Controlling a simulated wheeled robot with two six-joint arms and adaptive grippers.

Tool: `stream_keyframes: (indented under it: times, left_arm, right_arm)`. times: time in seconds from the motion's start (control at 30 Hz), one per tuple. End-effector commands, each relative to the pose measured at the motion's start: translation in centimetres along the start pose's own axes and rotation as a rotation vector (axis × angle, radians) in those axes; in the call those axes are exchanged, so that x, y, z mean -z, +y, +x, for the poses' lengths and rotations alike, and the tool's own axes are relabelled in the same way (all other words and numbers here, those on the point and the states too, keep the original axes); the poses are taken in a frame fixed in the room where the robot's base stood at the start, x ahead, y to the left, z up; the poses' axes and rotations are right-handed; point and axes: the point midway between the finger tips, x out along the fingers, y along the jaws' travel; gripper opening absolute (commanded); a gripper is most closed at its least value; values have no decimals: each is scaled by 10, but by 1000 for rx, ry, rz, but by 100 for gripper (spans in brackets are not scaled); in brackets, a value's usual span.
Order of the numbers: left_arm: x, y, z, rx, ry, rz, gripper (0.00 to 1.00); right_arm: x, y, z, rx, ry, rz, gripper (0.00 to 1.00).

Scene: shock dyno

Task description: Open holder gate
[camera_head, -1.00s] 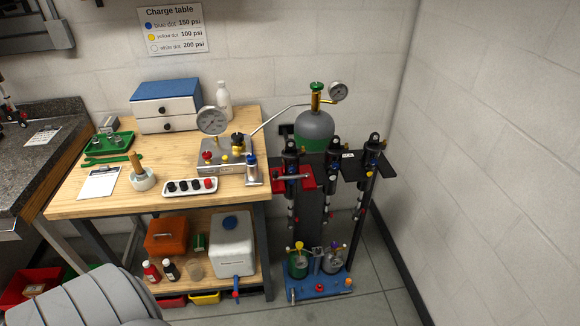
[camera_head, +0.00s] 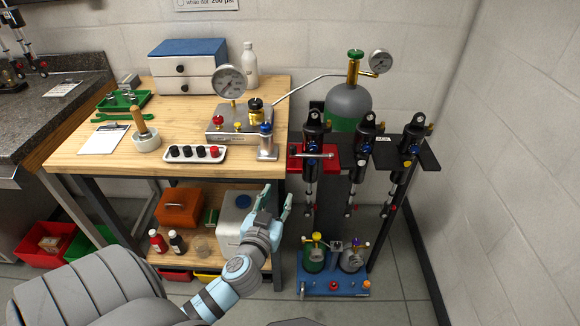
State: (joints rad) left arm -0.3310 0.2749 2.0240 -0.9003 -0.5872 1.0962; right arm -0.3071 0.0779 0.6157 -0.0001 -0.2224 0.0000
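A dark holder rack (camera_head: 430,158) stands right of the wooden table and holds three upright shocks in a row. The left shock (camera_head: 314,130) sits at a red holder part (camera_head: 297,165), with a silver gate bar (camera_head: 312,155) lying across its front. The bar looks closed across the shock. My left gripper (camera_head: 277,196) is in front of the table's right end, lower than the bar and to its left. Its two fingers point up and stand apart, with nothing seen between them. It touches neither bar nor rack. My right gripper is not in view.
The table (camera_head: 80,160) carries a gauge station (camera_head: 228,125) and a tray of black and red caps (camera_head: 195,153). A grey-green gas cylinder (camera_head: 347,105) stands behind the rack. A blue base (camera_head: 335,285) with small canisters is below. Floor at right is clear.

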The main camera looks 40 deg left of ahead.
Motion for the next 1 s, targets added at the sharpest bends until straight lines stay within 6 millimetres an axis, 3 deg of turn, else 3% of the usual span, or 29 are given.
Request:
stream_keyframes:
  times: [0.03, 0.1, 0.17, 0.6, 0.8, 1.0]
  left_arm:
    - [22, -1, -3, 6, 71, -35, 38]
    - [45, -2, -4, 10, 125, -65, 38]
    - [53, -3, 2, 12, 138, -73, 38]
    - [68, -5, 112, 14, 132, -73, 38]
    - [69, -5, 132, 12, 131, -73, 38]
    - [70, -5, 134, 11, 131, -73, 38]
  right_arm:
    - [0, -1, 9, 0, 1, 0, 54]
    - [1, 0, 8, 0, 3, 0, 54]
    - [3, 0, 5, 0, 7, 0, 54]
    - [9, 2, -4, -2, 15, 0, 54]
    - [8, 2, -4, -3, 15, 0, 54]
    - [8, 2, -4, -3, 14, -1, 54]
